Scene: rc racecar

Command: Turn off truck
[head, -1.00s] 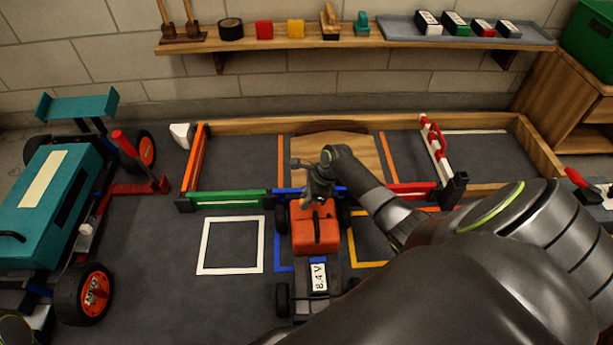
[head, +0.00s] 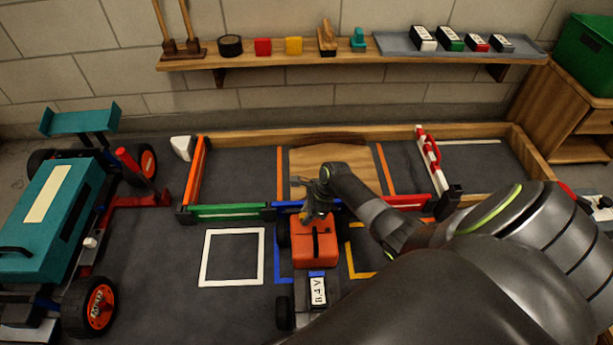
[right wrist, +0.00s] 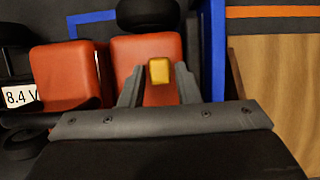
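The truck (head: 314,243) has an orange body and a dark rear with an 8.4 V label. It stands on the dark floor at the blue barrier. In the right wrist view its orange body (right wrist: 65,77) shows with a small yellow block (right wrist: 159,71), which looks like a switch. My right gripper (head: 318,198) is at the truck's far end, over the orange body. In the right wrist view its fingers (right wrist: 158,85) are apart on either side of the yellow block, with gaps showing. Whether they touch the truck is unclear. My left gripper is not in view.
A large teal car (head: 50,215) stands at the left. A low wooden-framed pen with a green barrier (head: 228,211) and red barrier (head: 408,202) lies behind the truck. A shelf (head: 300,61) holds small items. Floor around the white square (head: 232,257) is clear.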

